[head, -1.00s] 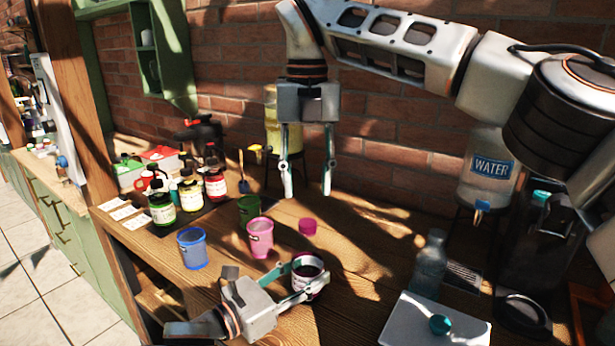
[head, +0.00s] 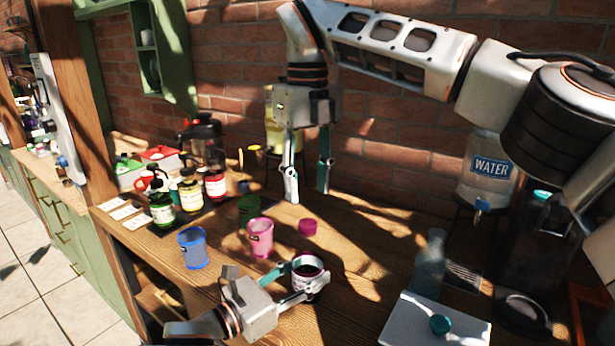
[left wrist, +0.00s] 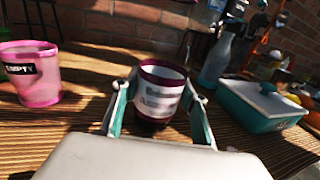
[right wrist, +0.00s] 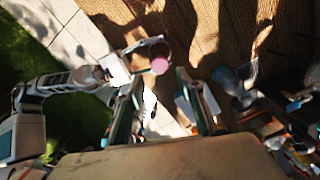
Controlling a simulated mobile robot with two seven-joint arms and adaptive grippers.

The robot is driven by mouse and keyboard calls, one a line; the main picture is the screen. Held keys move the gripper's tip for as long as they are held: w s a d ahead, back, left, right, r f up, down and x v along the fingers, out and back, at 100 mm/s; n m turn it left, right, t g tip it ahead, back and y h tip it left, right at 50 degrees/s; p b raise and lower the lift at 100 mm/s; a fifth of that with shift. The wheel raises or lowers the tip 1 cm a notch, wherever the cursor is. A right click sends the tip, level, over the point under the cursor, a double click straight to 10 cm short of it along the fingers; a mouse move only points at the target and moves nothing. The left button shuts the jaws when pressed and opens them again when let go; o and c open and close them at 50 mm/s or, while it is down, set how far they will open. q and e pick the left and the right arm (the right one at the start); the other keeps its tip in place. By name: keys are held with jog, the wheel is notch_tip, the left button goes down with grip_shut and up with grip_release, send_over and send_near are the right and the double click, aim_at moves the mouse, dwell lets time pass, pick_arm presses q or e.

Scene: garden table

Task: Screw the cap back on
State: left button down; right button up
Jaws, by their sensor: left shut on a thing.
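A jar (head: 310,271) with a pale label and dark contents stands upright at the table's front, its mouth uncovered. My left gripper (head: 308,279) is shut around its sides; the left wrist view shows the jar (left wrist: 160,97) between both fingers. A magenta cap (head: 308,227) lies on the table behind the jar, apart from it. My right gripper (head: 307,194) is open and empty, pointing down in the air above and behind the cap. In the right wrist view the cap (right wrist: 160,66) appears between its fingertips, overlapping the jar's outline.
A pink cup (head: 260,238), a blue cup (head: 192,249) and a green cup (head: 249,207) stand left of the cap. A clear bottle (head: 429,265) and a white-lidded box (head: 425,325) stand to the right.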

aim_at(308, 222)
jog(key=shift+f, duration=3.5)
grip_shut()
jog(key=shift+m, duration=0.9)
jog(key=shift+o, duration=0.9)
grip_release()
notch_tip(308, 222, up, 12)
